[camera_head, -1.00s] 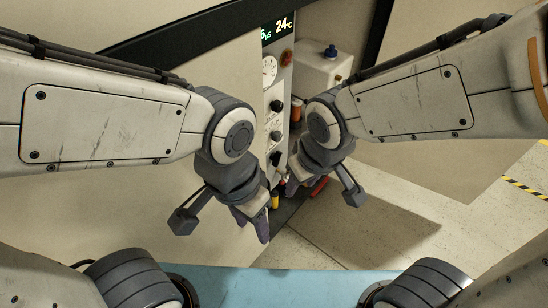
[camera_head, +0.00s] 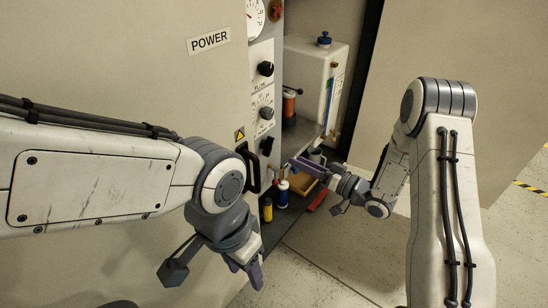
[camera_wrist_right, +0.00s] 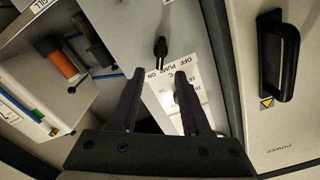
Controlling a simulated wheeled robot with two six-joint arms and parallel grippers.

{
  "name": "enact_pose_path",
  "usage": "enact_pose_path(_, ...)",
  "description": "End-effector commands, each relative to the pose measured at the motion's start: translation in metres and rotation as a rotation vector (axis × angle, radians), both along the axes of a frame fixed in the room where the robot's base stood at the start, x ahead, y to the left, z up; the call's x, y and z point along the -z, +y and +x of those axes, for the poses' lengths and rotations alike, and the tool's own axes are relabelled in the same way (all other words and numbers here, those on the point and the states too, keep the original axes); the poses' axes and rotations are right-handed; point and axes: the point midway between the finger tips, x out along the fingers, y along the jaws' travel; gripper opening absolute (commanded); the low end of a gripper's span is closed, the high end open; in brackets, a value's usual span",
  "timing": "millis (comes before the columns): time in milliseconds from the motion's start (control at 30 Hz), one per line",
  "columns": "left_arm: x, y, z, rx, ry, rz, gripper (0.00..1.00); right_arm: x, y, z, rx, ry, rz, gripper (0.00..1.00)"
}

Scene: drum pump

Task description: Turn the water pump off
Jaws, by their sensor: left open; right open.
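The black pump switch (camera_wrist_right: 160,47) sits on the light panel, by a label (camera_wrist_right: 158,72) reading OFF, PUMP and ON. I cannot tell which side it points to. In the head view the switch (camera_head: 267,146) is small, below the dials. My right gripper (camera_head: 306,168) is open and empty, low in front of the panel. In the right wrist view my right gripper (camera_wrist_right: 160,74) has its fingers apart, with the switch beyond the tips and between them. My left gripper (camera_head: 247,274) is open and empty, lower left, away from the switch.
A black FLOW knob (camera_head: 265,69) and a dial knob (camera_head: 266,113) sit above the switch. A black door handle (camera_head: 249,168) is to its left. A white tank (camera_head: 309,75) stands in the cabinet recess. Several small bottles, including a yellow one (camera_head: 267,209), stand below.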

Motion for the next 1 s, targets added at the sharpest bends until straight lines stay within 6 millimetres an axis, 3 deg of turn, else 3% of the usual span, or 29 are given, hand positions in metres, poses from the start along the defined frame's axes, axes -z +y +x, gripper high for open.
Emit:
enact_pose_path(533, 0.011, 0.000, 0.000, 0.000, 0.000, 0.000, 0.50, 0.000, 0.072, 0.053, -0.005, -0.003, 0.000, 0.47)
enact_pose_path(967, 0.012, 0.000, 0.000, 0.000, 0.000, 0.000, 0.50, -0.001, 0.081, 0.061, 0.000, -0.002, 0.000, 0.47)
enact_pose_path(1000, 0.012, 0.000, 0.000, 0.000, 0.000, 0.000, 0.50, -0.001, 0.081, 0.061, -0.001, -0.001, 0.000, 0.40)
